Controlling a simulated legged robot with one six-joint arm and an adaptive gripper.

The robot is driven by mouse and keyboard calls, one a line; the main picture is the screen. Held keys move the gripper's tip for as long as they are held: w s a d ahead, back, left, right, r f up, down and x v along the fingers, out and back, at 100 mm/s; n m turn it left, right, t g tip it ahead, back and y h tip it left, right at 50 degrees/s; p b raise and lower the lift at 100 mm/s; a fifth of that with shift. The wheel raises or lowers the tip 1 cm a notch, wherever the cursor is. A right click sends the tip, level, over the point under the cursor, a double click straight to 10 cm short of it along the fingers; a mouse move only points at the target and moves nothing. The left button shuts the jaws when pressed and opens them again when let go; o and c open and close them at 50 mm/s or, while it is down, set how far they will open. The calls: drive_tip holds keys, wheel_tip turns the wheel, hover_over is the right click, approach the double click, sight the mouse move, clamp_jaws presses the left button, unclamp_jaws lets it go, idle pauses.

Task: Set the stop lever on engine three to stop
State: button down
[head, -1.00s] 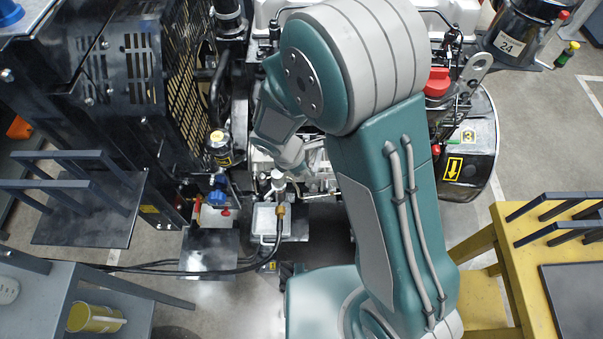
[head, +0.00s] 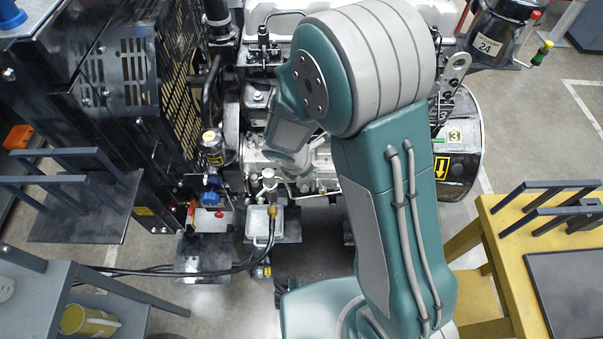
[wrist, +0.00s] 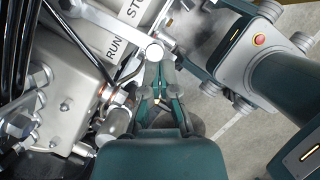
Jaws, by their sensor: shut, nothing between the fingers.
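The stop lever (wrist: 103,25) is a pale metal arm with a round knob (wrist: 155,50) at its end, in the wrist view. It lies across a light plate (wrist: 125,35), between the words RUN and STOP. My gripper (wrist: 157,66) is shut and empty, its fingertips right at the knob; I cannot tell whether they touch it. My arm hides the lever and fingertips there.
Pipes and bolted fittings (wrist: 40,95) crowd the left of the wrist view. In the head view, a black radiator guard (head: 135,75) stands left, a grey bench (head: 35,300) front left and a yellow table (head: 500,240) right. Hoses (head: 215,270) cross low in front.

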drive_tip(key=d+n, duration=0.3)
drive_tip(key=shift+t+y, duration=0.4)
drive_tip(key=shift+w+d, duration=0.15)
drive_tip(key=shift+d, duration=0.4)
